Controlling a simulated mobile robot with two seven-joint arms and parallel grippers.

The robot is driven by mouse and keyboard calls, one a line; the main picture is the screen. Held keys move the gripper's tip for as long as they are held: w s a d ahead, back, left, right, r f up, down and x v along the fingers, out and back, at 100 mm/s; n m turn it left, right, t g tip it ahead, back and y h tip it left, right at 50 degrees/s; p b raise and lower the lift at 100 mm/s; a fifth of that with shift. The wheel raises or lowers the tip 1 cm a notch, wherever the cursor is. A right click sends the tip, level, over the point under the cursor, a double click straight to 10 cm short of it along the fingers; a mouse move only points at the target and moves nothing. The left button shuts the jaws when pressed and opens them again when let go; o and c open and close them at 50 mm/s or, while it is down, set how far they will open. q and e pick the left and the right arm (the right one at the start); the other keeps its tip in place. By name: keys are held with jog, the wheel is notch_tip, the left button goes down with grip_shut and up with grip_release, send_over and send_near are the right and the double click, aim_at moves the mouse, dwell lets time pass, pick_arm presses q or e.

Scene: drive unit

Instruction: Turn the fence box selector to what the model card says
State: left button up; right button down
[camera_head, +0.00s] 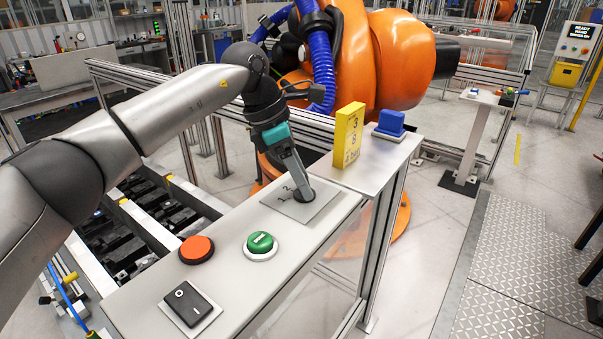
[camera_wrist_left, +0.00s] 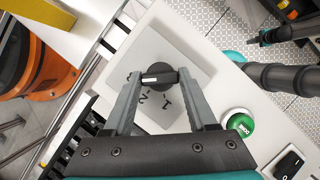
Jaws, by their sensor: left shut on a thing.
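The fence box selector (camera_wrist_left: 160,75) is a dark round knob with a grip bar, on a light grey plate (camera_head: 287,209) marked with numerals. In the left wrist view, my left gripper (camera_wrist_left: 158,78) is shut on the bar, one finger at each end. A white mark on the bar's left end points toward the leftmost numeral, which looks like a 3. In the head view, my left gripper (camera_head: 303,192) covers most of the knob. The yellow model card (camera_head: 348,135) stands upright behind it; I make out a 3 and an 8, the lower line is unclear.
A blue block (camera_head: 391,122) is beside the card. An orange robot arm (camera_head: 403,55) stands behind. Part of my right arm (camera_wrist_left: 285,78) shows beside the box.

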pick_arm(q)
jog(key=shift+m, duration=0.5)
jog(key=o, duration=1.4)
jog(key=shift+c, duration=0.2)
jog(key=v, duration=1.5)
jog(key=shift+w, duration=0.25)
jog(key=shift+a+r, duration=0.1)
